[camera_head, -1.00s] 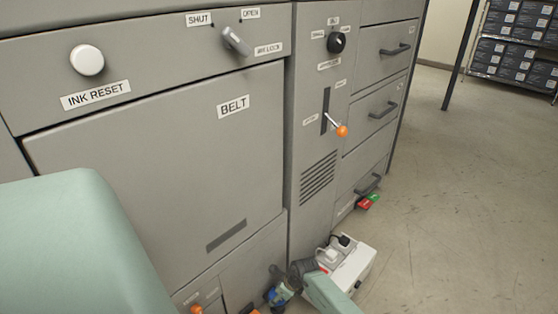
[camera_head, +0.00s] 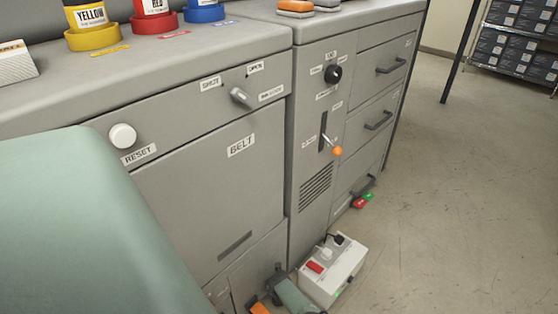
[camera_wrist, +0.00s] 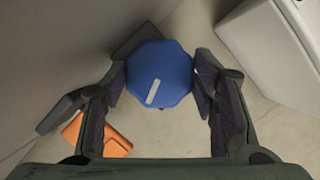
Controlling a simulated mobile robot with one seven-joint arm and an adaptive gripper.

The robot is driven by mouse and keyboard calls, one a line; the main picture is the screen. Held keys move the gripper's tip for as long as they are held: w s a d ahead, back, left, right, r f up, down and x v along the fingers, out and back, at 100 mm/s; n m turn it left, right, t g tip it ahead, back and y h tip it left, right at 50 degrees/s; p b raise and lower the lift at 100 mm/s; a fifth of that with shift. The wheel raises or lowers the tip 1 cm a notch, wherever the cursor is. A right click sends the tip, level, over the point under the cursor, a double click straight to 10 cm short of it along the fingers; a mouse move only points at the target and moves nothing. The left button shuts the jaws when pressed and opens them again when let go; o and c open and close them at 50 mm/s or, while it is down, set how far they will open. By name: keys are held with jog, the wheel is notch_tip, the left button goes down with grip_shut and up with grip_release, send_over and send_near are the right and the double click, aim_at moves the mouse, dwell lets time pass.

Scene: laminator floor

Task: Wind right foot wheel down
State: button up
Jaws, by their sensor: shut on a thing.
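The blue foot wheel (camera_wrist: 172,68), with a lobed rim and a pale bar mark on its face, is in the middle of the wrist view. My gripper (camera_wrist: 159,84) has one finger on each side of it and is shut on its rim. In the head view my gripper (camera_head: 268,297) is low at the foot of the grey machine, near the bottom edge. The wheel is hidden there behind my gripper and arm.
An orange piece (camera_wrist: 104,135) lies low left of the wheel. A white box (camera_head: 345,262) with a red switch stands on the floor right of my gripper. The grey machine front (camera_head: 215,190) rises behind. Open floor (camera_head: 450,230) lies right.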

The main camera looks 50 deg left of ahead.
jog(key=m+t, duration=0.1)
jog(key=m, duration=0.2)
jog(key=shift+s+a+h, duration=0.1)
jog(key=shift+a+h, duration=0.05)
jog(key=shift+h, duration=0.25)
jog(key=shift+m+t+h+b, duration=0.3)
jog(key=shift+m+h+b, duration=0.2)
jog(key=shift+m, duration=0.9)
jog(key=o, duration=1.2)
jog(key=shift+c, duration=0.2)
jog(key=shift+c, duration=0.6)
